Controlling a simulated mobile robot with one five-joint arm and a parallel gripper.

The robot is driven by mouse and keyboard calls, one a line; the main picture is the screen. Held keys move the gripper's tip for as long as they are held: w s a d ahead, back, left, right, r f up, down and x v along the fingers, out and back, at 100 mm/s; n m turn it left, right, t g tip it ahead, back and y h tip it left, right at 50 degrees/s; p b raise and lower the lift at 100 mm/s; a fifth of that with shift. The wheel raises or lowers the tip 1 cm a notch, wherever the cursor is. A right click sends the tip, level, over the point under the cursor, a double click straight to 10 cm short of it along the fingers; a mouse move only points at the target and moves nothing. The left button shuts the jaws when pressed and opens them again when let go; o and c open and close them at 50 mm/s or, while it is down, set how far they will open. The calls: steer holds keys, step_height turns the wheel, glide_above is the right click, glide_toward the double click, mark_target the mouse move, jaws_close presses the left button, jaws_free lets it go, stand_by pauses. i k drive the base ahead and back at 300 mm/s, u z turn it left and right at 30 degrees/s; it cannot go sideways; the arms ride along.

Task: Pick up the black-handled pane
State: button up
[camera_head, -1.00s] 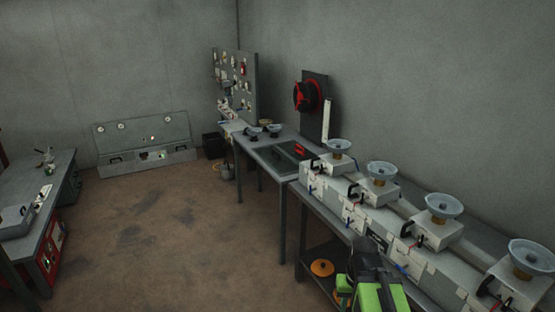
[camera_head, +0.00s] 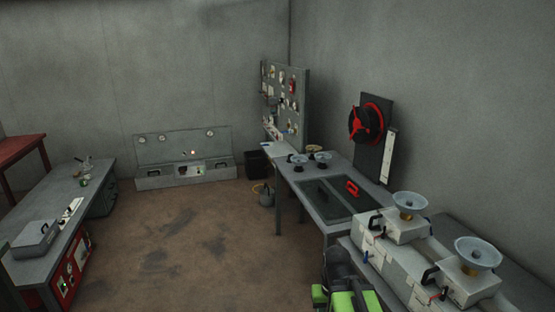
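Two dark panes lie side by side, set in the grey table at centre right. The right pane (camera_head: 348,198) carries a red handle (camera_head: 352,187). The left pane (camera_head: 320,203) looks dark all over; a black handle on it is too small and dark to make out clearly. My green and black arm (camera_head: 347,292) shows at the bottom edge, nearer to me than the table and well apart from the panes. Its gripper fingers cannot be made out, and nothing is seen held.
White boxes with grey dishes (camera_head: 410,202) stand on the bench at the right. A grey workbench (camera_head: 62,207) stands at left. The brown floor (camera_head: 190,240) between is clear.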

mark_target(330, 206)
steer(key=u, duration=0.55)
steer(key=i, duration=3.4)
steer(key=z, duration=0.05)
